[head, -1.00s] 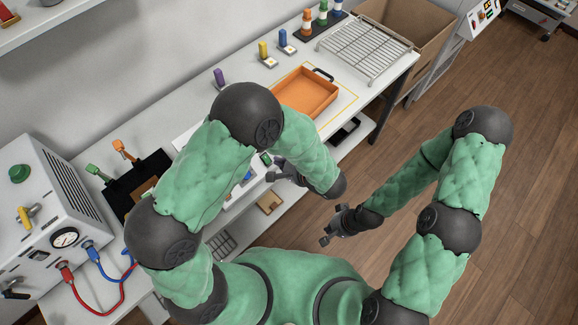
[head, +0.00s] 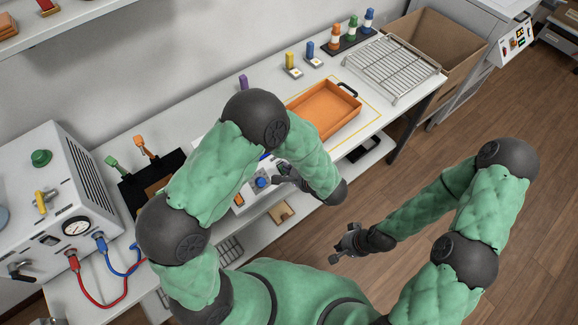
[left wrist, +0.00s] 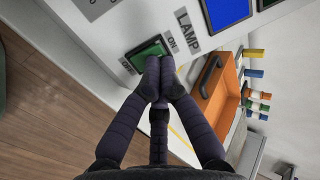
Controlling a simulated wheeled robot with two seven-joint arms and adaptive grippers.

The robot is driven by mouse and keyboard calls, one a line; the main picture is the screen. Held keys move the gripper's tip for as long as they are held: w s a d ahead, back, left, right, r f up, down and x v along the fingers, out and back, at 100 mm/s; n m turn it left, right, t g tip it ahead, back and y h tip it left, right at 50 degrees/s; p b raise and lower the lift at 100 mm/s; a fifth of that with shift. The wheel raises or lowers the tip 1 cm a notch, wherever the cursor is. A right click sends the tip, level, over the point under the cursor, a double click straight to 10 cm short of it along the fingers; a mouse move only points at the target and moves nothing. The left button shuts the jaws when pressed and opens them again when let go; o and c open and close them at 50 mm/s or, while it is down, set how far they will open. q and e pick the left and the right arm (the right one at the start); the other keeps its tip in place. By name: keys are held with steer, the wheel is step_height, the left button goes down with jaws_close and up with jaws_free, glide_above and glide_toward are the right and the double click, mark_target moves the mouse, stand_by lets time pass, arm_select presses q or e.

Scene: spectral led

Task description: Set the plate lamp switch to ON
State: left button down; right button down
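The plate lamp switch (left wrist: 146,54) is a green rocker in a dark frame, seen in the left wrist view between an OFF label and an ON label (left wrist: 172,43), beside a LAMP label (left wrist: 187,29). My left gripper (left wrist: 158,70) is shut and empty, its fingertips overlapping the ON end of the rocker; I cannot tell whether they touch it. In the head view my left gripper (head: 284,176) is at the front of the device, and I cannot make out the switch there. My right gripper (head: 345,243) hangs apart over the floor, its fingers looking spread.
An orange tray (head: 325,108) stands beside the device, with a wire rack (head: 392,68) beyond it. A grey box with a gauge and red and blue cables (head: 66,205) is at the left. Open wooden floor (head: 420,150) lies to the right.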

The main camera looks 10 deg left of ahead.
arm_select(q)
steer(key=shift+w+a+r+g+h+p, duration=0.2)
steer(key=shift+g+h+p, duration=0.35)
steer(key=shift+p, duration=1.95)
steer(key=shift+a+r+g+h+p, duration=0.1)
steer(key=shift+a+g+h+p, duration=0.35)
steer(key=shift+p, duration=2)
steer(key=shift+d+f+h+p, duration=0.15)
steer(key=shift+h+p, duration=0.25)
steer(key=shift+p, duration=0.25)
steer(key=shift+f, duration=0.1)
steer(key=shift+f+g, duration=0.1)
steer(key=shift+g, duration=0.2)
steer(key=shift+w+a+r+p, duration=0.1)
steer(key=shift+r+p, duration=0.3)
steer(key=shift+p, duration=0.2)
steer(key=shift+w+a+r+p, duration=0.1)
steer(key=shift+r+p, duration=0.25)
steer(key=shift+p, duration=0.25)
steer(key=shift+d+r, duration=0.1)
steer(key=shift+r, duration=0.05)
steer(key=shift+s, duration=0.1)
